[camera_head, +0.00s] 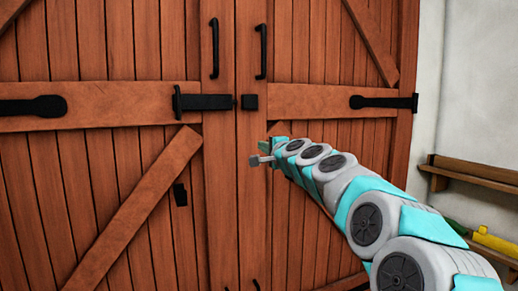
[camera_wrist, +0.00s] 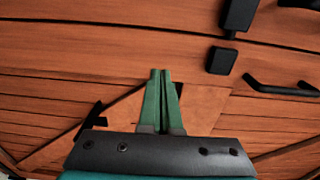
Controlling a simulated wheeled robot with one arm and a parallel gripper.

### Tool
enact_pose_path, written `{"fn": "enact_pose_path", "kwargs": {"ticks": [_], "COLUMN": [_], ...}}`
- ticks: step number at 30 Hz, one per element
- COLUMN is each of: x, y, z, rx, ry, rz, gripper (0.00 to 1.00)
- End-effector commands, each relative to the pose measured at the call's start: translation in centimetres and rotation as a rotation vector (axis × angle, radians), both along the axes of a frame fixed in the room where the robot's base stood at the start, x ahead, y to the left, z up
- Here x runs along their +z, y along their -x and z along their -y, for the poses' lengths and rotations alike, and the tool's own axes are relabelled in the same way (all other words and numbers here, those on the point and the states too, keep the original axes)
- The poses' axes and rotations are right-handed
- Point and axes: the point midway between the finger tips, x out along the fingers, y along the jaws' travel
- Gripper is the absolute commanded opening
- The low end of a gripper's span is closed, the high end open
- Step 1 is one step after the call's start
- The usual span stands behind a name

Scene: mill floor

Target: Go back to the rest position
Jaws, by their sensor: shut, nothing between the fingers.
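My gripper (camera_head: 262,158) is in front of the wooden double doors, just below the middle crossbar and right of the seam. In the wrist view its two green fingers (camera_wrist: 161,74) are together, with nothing between them. My arm reaches in from the lower right. The left door (camera_head: 105,160) and the right door (camera_head: 300,60) look closed. A black bolt (camera_head: 206,102) lies across the left door's crossbar. A small gap separates its end from the black square catch (camera_head: 249,102). The catch also shows in the wrist view (camera_wrist: 222,60).
Black upright handles (camera_head: 214,48) and (camera_head: 263,52) stick out above the bolt. A small black plate (camera_head: 180,194) is on the left door. At the right, a wooden shelf (camera_head: 478,171) runs along the pale wall, with a yellow object (camera_head: 494,242) below it.

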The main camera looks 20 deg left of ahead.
Motion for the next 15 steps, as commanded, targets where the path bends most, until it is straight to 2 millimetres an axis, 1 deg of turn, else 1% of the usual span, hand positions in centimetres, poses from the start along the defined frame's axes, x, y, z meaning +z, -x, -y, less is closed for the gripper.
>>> {"fn": "enact_pose_path", "kwargs": {"ticks": [1,6,15], "x": [0.1,0.0,0.1], "y": [0.6,1.6,2.3], "z": [0.4,1.5,2.1], "rx": [0.001,-0.001,0.001], "ry": [-0.003,-0.002,0.002], "rz": [0.002,0.001,0.002], "gripper": [0.0,0.0,0.0]}}
